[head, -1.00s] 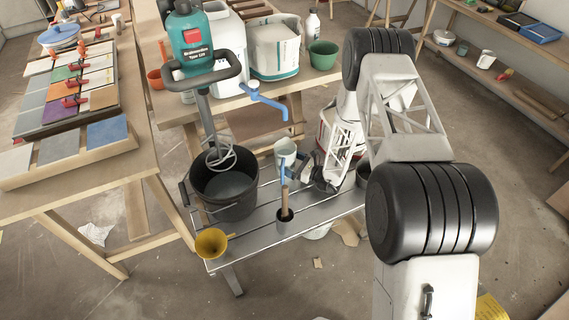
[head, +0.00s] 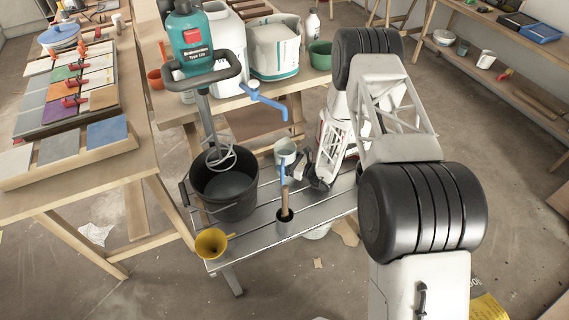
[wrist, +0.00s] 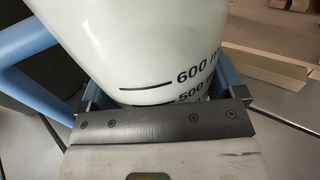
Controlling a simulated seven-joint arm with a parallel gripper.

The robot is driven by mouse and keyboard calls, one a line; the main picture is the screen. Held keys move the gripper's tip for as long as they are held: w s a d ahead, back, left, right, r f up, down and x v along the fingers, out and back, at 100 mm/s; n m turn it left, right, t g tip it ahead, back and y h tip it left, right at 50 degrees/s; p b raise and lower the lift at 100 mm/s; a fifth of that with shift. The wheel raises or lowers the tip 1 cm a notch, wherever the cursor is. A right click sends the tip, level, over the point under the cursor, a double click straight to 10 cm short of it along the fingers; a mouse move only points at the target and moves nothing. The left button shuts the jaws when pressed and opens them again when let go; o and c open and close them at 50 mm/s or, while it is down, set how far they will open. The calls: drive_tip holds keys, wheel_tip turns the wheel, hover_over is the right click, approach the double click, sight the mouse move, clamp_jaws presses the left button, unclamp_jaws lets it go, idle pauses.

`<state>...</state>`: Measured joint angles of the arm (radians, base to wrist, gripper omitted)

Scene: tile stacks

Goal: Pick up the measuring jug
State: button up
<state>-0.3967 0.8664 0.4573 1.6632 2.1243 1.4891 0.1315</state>
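The measuring jug (head: 285,151) is pale, and stands upright on the slatted metal bench in the head view. In the wrist view the white jug (wrist: 140,45) fills the upper middle, with dark marks reading 600 and 500 and a blue handle (wrist: 35,42) at the left. My gripper (head: 304,167) is just right of the jug in the head view. In the wrist view its blue-padded fingers are spread wide, one on each side of the jug's lower part. I see no clear sign of a squeeze. The jug's far side and fingertips are hidden.
A black bucket (head: 226,196) with a mixer stands left of the jug. A small grey cup (head: 285,228) with a wooden-handled tool stands in front, close to it. A blue crank-like part (head: 265,99) is above, behind.

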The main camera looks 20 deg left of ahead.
sight(287, 145)
drive_tip(key=c, duration=0.8)
drive_tip(key=shift+o, duration=0.2)
drive_tip(key=shift+r, duration=0.4)
drive_tip(key=shift+r, duration=4.5)
drive_tip(key=shift+r, duration=0.1)
